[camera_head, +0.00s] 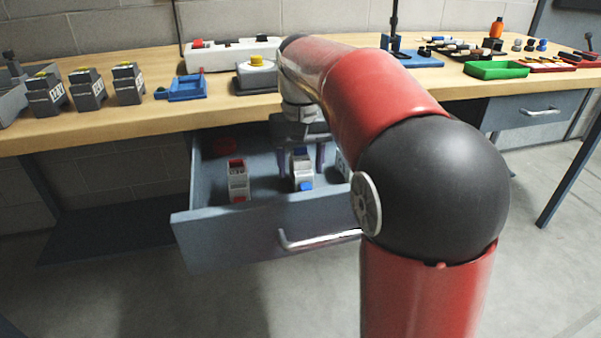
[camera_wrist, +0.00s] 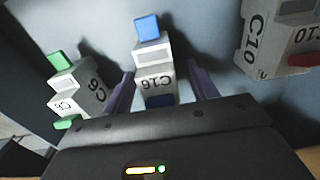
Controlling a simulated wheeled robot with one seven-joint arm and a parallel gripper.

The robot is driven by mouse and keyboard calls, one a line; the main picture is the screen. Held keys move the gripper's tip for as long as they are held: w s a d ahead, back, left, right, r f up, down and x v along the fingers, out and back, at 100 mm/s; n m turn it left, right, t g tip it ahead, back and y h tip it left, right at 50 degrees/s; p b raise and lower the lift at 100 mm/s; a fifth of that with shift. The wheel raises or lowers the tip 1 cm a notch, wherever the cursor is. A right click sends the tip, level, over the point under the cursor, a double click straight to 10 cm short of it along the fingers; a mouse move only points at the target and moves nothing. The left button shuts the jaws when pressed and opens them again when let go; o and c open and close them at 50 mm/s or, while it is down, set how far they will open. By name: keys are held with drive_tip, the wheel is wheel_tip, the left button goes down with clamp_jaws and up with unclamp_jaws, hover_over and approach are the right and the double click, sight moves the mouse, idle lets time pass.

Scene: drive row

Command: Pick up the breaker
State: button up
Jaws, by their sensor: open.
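Several breakers stand in the open drawer (camera_head: 215,222). A white breaker with blue ends, marked C16 (camera_wrist: 153,62), is between the fingers of my open gripper (camera_wrist: 162,78) in the wrist view; a gap shows on both sides. In the head view this blue-ended breaker (camera_head: 302,172) stands below my gripper (camera_head: 301,157). A green-ended breaker marked C6 (camera_wrist: 76,90) is to the left in the wrist view. A red-ended breaker marked C10 (camera_wrist: 277,38) is to the right, and stands at the left in the head view (camera_head: 238,182). My arm partly hides another breaker (camera_head: 343,165).
The drawer handle (camera_head: 310,242) is at its front. Above, the wooden bench (camera_head: 215,112) carries dark labelled blocks (camera_head: 88,90), a blue holder (camera_head: 186,88), a yellow-button box (camera_head: 257,74) and a green tray (camera_head: 496,70). A red round item (camera_head: 224,146) lies in the drawer's back left.

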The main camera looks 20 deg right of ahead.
drive_tip(key=shift+f, duration=0.1)
drive_tip(key=c, duration=1.2)
